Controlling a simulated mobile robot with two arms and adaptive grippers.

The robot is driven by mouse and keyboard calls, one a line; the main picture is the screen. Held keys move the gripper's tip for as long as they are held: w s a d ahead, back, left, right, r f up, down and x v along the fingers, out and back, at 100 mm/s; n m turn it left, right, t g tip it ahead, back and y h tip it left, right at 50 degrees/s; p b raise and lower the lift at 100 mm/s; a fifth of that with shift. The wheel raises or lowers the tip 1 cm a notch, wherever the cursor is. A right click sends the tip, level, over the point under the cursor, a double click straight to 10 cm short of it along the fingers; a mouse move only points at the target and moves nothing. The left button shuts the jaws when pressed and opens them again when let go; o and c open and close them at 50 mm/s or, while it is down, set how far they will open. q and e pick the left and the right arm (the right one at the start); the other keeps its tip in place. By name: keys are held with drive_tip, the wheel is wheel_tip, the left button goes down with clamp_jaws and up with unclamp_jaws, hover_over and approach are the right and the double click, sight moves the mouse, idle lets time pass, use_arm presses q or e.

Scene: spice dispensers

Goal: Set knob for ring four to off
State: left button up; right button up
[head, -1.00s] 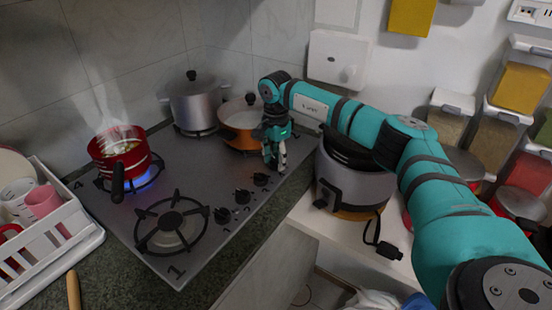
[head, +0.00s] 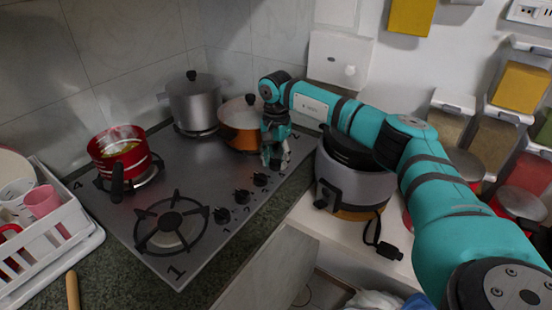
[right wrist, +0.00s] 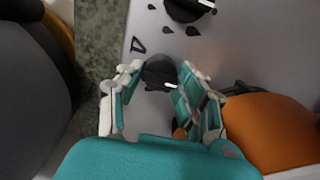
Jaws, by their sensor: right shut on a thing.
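My right gripper (head: 271,163) is at the far end of the knob row on the stove's right edge. In the right wrist view its fingers (right wrist: 160,74) are around a dark round knob (right wrist: 157,69), one on each side, with a white mark on the knob. In the head view the gripper hides this knob. The ring marked 4, at the stove's left, bears the red pot (head: 130,163), and no flame shows under it. My left gripper is not in view.
The other knobs (head: 242,196) run toward the front; one shows in the wrist view (right wrist: 190,6). An orange pot (head: 240,136) stands close behind my gripper, a silver pot (head: 196,105) farther back. A grey cooker (head: 352,187) stands to the right. The front ring (head: 171,229) is bare.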

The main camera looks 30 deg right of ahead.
drive_tip(key=shift+r, duration=0.1)
drive_tip(key=o, duration=1.2)
drive_tip(key=shift+c, duration=0.2)
